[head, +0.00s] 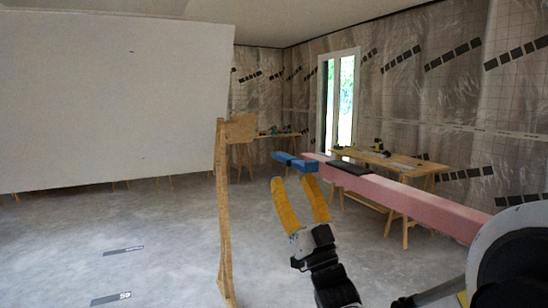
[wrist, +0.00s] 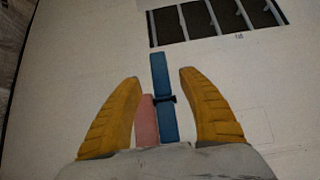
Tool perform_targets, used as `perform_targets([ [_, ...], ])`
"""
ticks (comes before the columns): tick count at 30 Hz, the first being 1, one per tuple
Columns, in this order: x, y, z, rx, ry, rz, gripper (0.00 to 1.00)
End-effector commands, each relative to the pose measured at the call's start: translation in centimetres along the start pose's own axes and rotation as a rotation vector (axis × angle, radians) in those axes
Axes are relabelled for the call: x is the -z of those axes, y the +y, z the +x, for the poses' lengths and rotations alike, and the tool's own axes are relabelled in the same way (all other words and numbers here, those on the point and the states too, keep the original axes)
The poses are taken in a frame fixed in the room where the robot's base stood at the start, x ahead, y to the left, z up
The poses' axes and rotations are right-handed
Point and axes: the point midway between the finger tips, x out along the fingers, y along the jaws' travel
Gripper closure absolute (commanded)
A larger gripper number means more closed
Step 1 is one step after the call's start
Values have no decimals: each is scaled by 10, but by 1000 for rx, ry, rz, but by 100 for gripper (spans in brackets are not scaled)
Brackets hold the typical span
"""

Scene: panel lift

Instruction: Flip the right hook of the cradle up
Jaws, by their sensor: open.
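The pink cradle arm (head: 440,212) runs from the lower right towards the middle of the head view, with a dark pad on top. The blue hook (head: 296,161) is at its far end and looks laid flat, pointing out to the left. In the wrist view the blue hook (wrist: 161,70) is a long bar with a dark piece across it, beside a bit of pink arm (wrist: 146,122). My gripper (head: 292,180) has yellow fingers spread open and is just below the hook in the head view. In the wrist view my gripper (wrist: 160,76) has the hook between its fingers, with gaps on both sides.
A large white panel (head: 110,95) fills the upper left. A wooden post (head: 224,210) stands left of my gripper. A wooden workbench (head: 395,162) with tools stands behind the pink arm. Grey floor (head: 110,240) at lower left is mostly clear.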

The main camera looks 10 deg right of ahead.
Motion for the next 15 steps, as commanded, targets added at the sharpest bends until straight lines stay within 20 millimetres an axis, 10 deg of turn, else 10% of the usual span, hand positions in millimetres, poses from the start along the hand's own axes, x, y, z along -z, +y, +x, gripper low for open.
perform_targets([
  [15, -1, 0, 73, -1, -2, -1, 51],
])
